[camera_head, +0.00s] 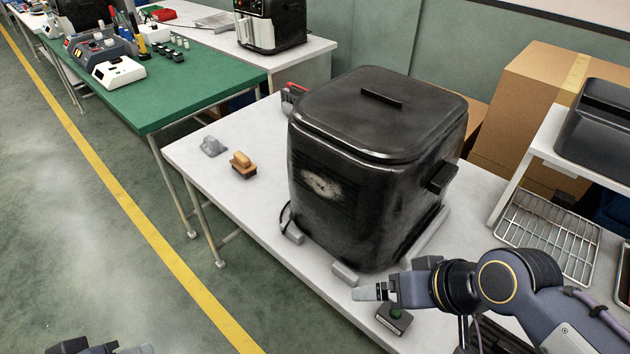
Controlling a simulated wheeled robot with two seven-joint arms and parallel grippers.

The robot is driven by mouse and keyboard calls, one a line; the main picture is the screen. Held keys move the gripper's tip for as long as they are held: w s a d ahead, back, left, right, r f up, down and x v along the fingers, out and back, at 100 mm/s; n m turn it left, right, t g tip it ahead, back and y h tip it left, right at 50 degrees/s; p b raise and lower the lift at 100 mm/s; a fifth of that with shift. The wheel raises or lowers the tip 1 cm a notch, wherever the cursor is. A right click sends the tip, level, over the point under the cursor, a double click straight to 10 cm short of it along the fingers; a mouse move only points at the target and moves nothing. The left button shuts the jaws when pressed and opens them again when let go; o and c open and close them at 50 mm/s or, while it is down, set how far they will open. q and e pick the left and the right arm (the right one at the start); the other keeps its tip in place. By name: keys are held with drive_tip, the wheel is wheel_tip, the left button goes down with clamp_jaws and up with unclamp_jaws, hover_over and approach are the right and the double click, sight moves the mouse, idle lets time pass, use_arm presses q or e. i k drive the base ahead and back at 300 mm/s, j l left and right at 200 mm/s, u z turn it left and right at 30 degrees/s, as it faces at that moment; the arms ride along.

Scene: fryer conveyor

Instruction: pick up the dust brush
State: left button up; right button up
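The dust brush (243,164), with a tan wooden handle block and dark bristles beneath, lies on the white table (184,157) near its left end, left of the black fryer. My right gripper (372,293) is low over the front of the table, in front of the fryer and well away from the brush. Its fingertips point left; whether they are apart is unclear. My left gripper (100,348) shows only partly at the bottom left edge, over the floor and far from the brush. Its opening cannot be made out.
The large black fryer (350,170) fills the table's middle. A grey object (212,146) lies just left of the brush. A wire rack (548,235) is at right. The table's left front is clear.

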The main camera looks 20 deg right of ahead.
sight(242, 164)
drive_tip(key=i+j+z, duration=0.1)
drive_tip(key=i+j, duration=0.15)
drive_tip(key=i+j+z, duration=0.25)
drive_tip(key=i+j, duration=0.2)
drive_tip(key=j, duration=0.15)
drive_tip(key=i+j+z, duration=0.1)
drive_tip(key=j, duration=0.25)
drive_tip(key=i+j+z, duration=0.1)
drive_tip(key=i+j, duration=0.2)
drive_tip(key=i+j+z, duration=0.1)
drive_tip(key=j, duration=0.3)
drive_tip(key=i+j+z, duration=0.25)
drive_tip(key=j, duration=0.5)
drive_tip(key=i, duration=0.1)
